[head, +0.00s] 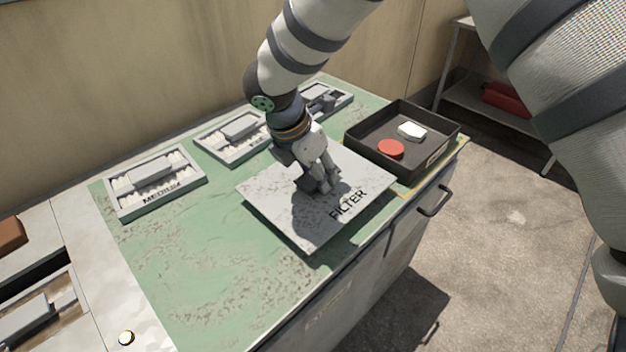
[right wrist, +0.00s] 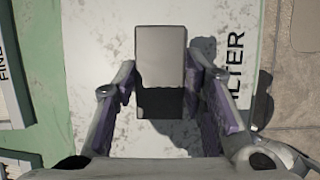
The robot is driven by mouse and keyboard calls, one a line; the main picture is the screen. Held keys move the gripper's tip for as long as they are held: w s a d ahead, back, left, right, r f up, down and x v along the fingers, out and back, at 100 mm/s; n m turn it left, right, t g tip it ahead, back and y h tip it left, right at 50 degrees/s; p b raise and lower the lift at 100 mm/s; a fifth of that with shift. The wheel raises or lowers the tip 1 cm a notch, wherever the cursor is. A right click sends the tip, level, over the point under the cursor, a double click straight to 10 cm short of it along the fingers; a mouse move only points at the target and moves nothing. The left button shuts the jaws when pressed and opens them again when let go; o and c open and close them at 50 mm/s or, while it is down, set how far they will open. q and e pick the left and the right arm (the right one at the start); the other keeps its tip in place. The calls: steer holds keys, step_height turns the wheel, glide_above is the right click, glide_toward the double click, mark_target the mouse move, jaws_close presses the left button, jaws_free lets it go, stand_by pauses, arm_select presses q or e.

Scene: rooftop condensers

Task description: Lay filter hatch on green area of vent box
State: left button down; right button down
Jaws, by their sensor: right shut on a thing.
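The filter hatch (head: 285,219) is a flat pale grey plate marked FILTER, with worn patches and a block-like handle in its middle. It is over the right part of the green area (head: 190,265) on top of the vent box (head: 330,309). I cannot tell whether it rests on the green or hangs just above it. My right gripper (head: 320,186) is shut on the hatch's handle, which shows between the fingers in the right wrist view (right wrist: 160,62). The hatch (right wrist: 95,75) fills the middle there. My left gripper is not in view.
A black tray (head: 364,150) with a red disc (head: 391,149) and a white piece (head: 411,130) stands right of the hatch. A grey tray marked MEDIUM (head: 155,206) and two similar trays line the back. Green surface is free at the front left.

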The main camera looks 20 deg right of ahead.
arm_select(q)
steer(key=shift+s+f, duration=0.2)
arm_select(e)
step_height(320, 180, down, 3)
steer(key=shift+w+d+f, duration=0.1)
steer(key=shift+w+f, duration=0.05)
steer(key=shift+f, duration=0.15)
steer(key=c, duration=1)
jaws_free()
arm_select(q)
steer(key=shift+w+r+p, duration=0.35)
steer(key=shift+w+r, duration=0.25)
arm_select(e)
steer(key=v, duration=1.2)
